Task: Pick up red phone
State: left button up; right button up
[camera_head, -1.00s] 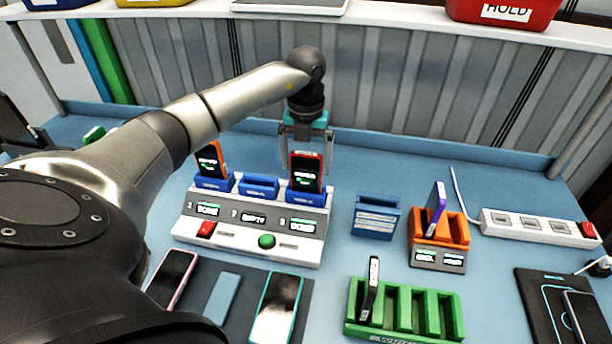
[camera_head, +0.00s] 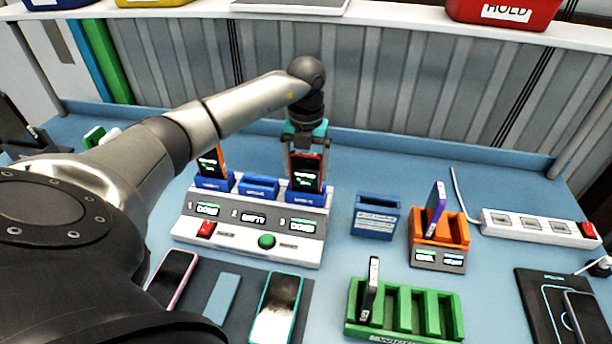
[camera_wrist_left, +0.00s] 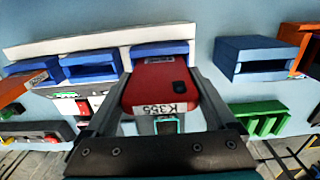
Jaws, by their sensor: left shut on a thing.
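The red phone (camera_head: 306,171) stands upright in the right-hand blue slot (camera_head: 306,194) of the white charging dock (camera_head: 255,251), its lit screen facing me. My left gripper (camera_head: 305,156) is above and around it, shut on its sides. In the left wrist view the red phone (camera_wrist_left: 160,85) shows its red back with a "K355" label, between the two fingers of my left gripper (camera_wrist_left: 160,95). The phone's lower end is hidden in the slot. My right gripper is not in view.
An orange phone (camera_head: 211,163) stands in the dock's left slot; the middle slot (camera_head: 259,187) is empty. A blue holder (camera_head: 376,216), orange stand (camera_head: 439,240) and green rack (camera_head: 405,312) stand to the right. Several devices lie in front on a dark mat (camera_head: 307,296).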

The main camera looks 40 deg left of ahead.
pick_arm(q)
jog(key=shift+r, duration=0.1)
jog(key=shift+c, duration=0.7)
jog(key=shift+w+r, duration=0.1)
jog(key=shift+r, duration=0.4)
notch_tip(320, 180, up, 19)
jog(key=p, duration=0.2)
jog(key=shift+p, duration=0.35)
jog(key=shift+r+p, duration=0.65)
jog(key=shift+p, duration=0.2)
